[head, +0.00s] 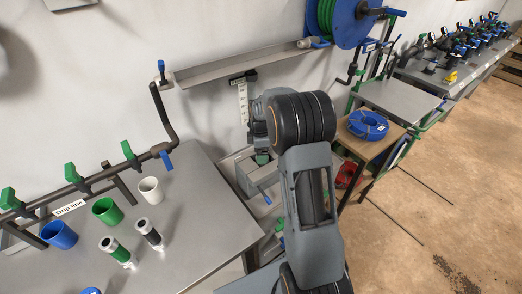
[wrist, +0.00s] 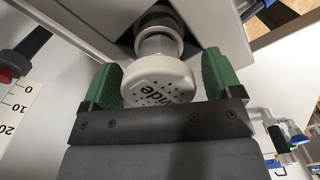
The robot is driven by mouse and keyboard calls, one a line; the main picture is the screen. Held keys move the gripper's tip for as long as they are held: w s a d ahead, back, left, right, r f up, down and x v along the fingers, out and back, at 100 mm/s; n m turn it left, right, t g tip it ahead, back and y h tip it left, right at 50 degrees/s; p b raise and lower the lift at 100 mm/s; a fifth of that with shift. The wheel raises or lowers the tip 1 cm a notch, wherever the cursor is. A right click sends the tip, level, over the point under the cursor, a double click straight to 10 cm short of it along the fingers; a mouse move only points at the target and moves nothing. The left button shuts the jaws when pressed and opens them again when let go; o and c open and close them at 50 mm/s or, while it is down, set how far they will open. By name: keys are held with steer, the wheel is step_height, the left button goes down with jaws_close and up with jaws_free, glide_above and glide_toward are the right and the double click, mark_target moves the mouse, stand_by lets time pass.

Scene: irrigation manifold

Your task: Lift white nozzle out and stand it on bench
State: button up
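The white nozzle (wrist: 158,82) shows in the wrist view, its round perforated face marked "wide" towards the camera. Its neck runs up into a dark round opening in a pale grey fixture (wrist: 90,25). My gripper (wrist: 162,80) has its green pads on either side of the nozzle head. A narrow gap shows at the right pad; contact at the left pad is unclear. In the head view my arm hides the nozzle and most of the gripper. The grey bench (head: 205,225) is at the left.
On the bench stand a white cup (head: 151,191), a green cup (head: 107,211), a blue cup (head: 59,235) and two small cylinders, one green (head: 117,250), one black (head: 149,233). The drip-line pipe (head: 75,185) runs behind them. The bench's right part is clear.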

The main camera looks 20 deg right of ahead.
steer(key=c, duration=1)
steer(key=shift+r, duration=0.1)
steer(key=shift+r, duration=0.15)
steer(key=shift+r+p, duration=2.15)
steer(key=shift+r, duration=0.65)
steer(key=shift+r, duration=0.1)
steer(key=shift+r+p, duration=1.1)
steer(key=shift+r, duration=0.35)
